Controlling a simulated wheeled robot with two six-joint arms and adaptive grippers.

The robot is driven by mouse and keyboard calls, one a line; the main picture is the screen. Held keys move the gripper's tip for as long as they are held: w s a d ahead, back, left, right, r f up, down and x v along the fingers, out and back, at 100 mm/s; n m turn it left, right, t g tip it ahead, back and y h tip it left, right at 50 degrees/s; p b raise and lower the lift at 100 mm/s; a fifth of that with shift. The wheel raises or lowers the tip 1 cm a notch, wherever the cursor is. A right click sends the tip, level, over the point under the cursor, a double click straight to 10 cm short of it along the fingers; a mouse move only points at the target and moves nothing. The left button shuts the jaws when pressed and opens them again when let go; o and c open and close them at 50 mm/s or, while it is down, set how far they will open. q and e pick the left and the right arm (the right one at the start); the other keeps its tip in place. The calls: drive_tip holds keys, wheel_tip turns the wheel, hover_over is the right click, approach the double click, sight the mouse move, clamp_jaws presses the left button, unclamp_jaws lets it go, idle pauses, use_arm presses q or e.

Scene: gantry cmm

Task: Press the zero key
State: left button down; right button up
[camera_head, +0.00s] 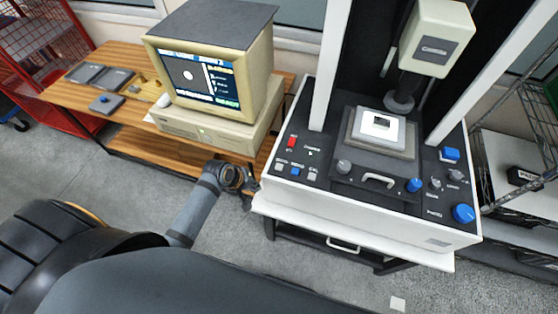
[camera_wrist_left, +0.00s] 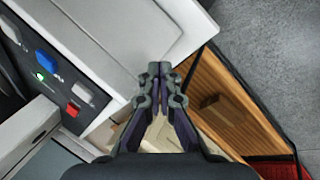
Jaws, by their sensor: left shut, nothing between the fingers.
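The measuring machine's front panel (camera_head: 330,195) carries a small group of keys at its left: a red key (camera_head: 292,141), a white key (camera_head: 281,167), a blue key (camera_head: 296,171) and another pale key (camera_head: 312,174). Their labels are too small to read, so I cannot tell which is the zero key. The wrist view shows the blue key (camera_wrist_left: 46,61) and red key (camera_wrist_left: 72,109) at left. My left gripper (camera_head: 248,196) is shut and empty, just left of the machine's front left corner, apart from the keys. It also shows in the wrist view (camera_wrist_left: 160,70). My right gripper is out of view.
A beige monitor (camera_head: 207,75) stands on a wooden desk (camera_head: 130,65) left of the machine. Knobs, including a large blue one (camera_head: 463,213), and a handle (camera_head: 379,179) stand up from the panel. A wire shelf (camera_head: 540,110) is at the right.

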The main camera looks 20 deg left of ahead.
use_arm(q)
wheel_tip(320, 180, up, 7)
drive_tip(key=w+d+p, duration=0.1)
drive_tip(key=d, duration=0.1)
wheel_tip(320, 180, up, 9)
drive_tip(key=n+t+h, duration=0.1)
drive_tip(key=n+h, duration=0.4)
drive_tip(key=n, duration=0.3)
hover_over(277, 167)
drive_tip(key=shift+p, duration=0.45)
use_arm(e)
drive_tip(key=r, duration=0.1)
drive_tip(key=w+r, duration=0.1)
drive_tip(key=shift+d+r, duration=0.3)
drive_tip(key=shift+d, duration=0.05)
use_arm(q)
drive_tip(key=shift+f, duration=0.15)
wheel_tip(277, 167, down, 7)
drive_tip(key=b, duration=0.9)
drive_tip(key=shift+f+b, duration=0.3)
drive_tip(key=shift+f, duration=0.55)
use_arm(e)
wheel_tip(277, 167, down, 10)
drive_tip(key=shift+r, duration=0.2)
